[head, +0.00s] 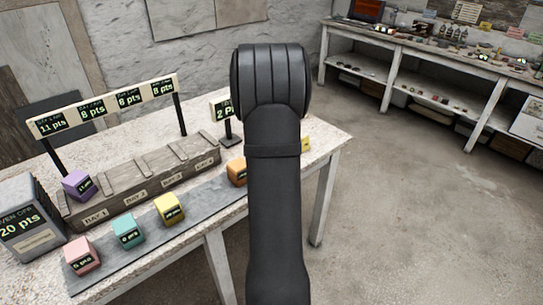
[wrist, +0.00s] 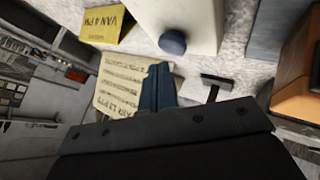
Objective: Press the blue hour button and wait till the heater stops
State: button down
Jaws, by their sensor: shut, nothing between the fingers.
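A round dark blue button (wrist: 172,42) sits on the side of a pale box-shaped body (wrist: 195,18) in the wrist view. My gripper (wrist: 158,75) points up into that view with its blue-grey fingers together and empty. The fingertips appear just below the button, with a small gap in the picture; the depth between them is unclear. In the head view, my arm hides the gripper, the button and the pale box. I cannot tell whether the pale box is the heater or whether it is running.
A printed sheet (wrist: 118,90) lies beside the fingers and a yellow "VAN 4 PM" card (wrist: 108,22) stands beyond. An orange block (wrist: 298,75) is at right. Several labelled cubes, a wooden bay rack (head: 140,185) and a points sign (head: 105,105) occupy the table's left.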

jog(key=shift+f, duration=0.1)
jog(key=shift+f, duration=0.4)
jog(key=shift+f, duration=0.5)
dwell(0.6)
jog(key=shift+r, duration=0.95)
jog(key=shift+r, duration=0.15)
jog(key=shift+r, duration=2.35)
jog(key=shift+f, duration=0.15)
jog(key=shift+r, duration=2)
